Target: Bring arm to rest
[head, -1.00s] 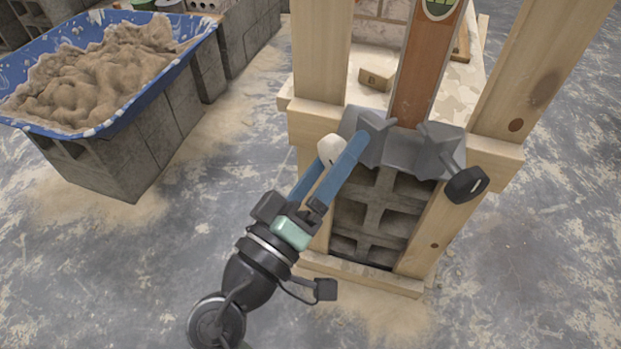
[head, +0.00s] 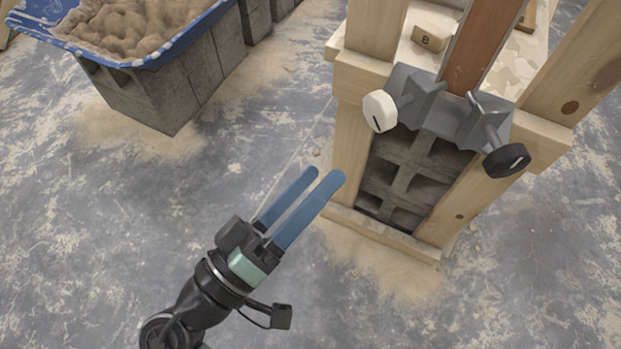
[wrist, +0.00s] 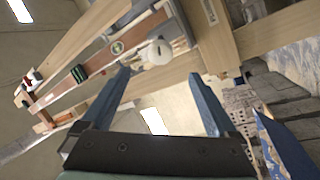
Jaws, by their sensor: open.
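My gripper (head: 326,174) is open and empty in the head view, its two blue fingers pointing up and right over bare floor. It is apart from the wooden stand (head: 350,150) to its right. The stand bears a grey clamp (head: 445,108) with a white knob (head: 380,111) on its left and a black knob (head: 507,160) on its right. In the wrist view, the open fingers (wrist: 160,95) frame the white knob (wrist: 158,52) beyond them, with a gap.
A blue tub (head: 146,60) of sandy mortar stands on grey blocks (head: 165,95) at the upper left. A small block marked B (head: 432,38) lies on the stand's top. A reddish-brown board (head: 482,45) rises behind the clamp. The floor (head: 90,230) at left is clear.

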